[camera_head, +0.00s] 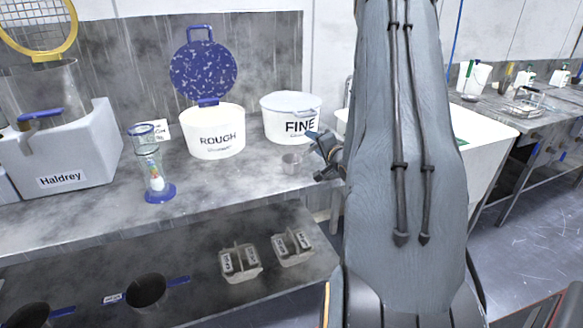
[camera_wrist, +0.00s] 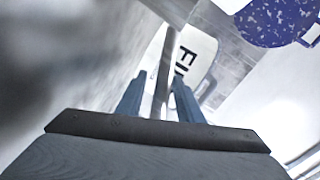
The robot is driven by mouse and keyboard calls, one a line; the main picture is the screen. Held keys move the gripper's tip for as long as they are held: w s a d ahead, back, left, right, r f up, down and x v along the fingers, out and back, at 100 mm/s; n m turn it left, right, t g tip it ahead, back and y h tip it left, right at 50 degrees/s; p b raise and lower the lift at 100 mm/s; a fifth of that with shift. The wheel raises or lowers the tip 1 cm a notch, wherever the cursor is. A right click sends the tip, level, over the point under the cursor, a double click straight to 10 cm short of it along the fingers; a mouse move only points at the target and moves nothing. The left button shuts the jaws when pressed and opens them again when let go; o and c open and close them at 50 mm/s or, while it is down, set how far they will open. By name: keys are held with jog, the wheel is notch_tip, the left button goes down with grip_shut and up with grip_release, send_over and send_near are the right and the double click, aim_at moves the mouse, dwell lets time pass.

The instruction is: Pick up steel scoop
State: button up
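The steel scoop (camera_head: 292,162) is a small grey metal cup on the grey bench, in front of the white bucket marked FINE (camera_head: 300,128). My gripper (camera_head: 322,158) is just right of the scoop, at the bench's right end, in the head view. In the wrist view the two blue fingers of my gripper (camera_wrist: 159,98) stand apart. A thin grey bar, which looks like the scoop's handle (camera_wrist: 162,75), runs between them, with a gap on its left side. Whether the right finger touches it I cannot tell. The handle is mostly hidden in the head view.
A white bucket marked ROUGH (camera_head: 217,143) with a raised blue speckled lid (camera_head: 204,70) stands to the left. A glass cylinder on a blue base (camera_head: 160,193) and a grey Haldrey machine (camera_head: 72,158) are further left. The bench front (camera_head: 110,213) is clear.

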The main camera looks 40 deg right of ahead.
grip_shut()
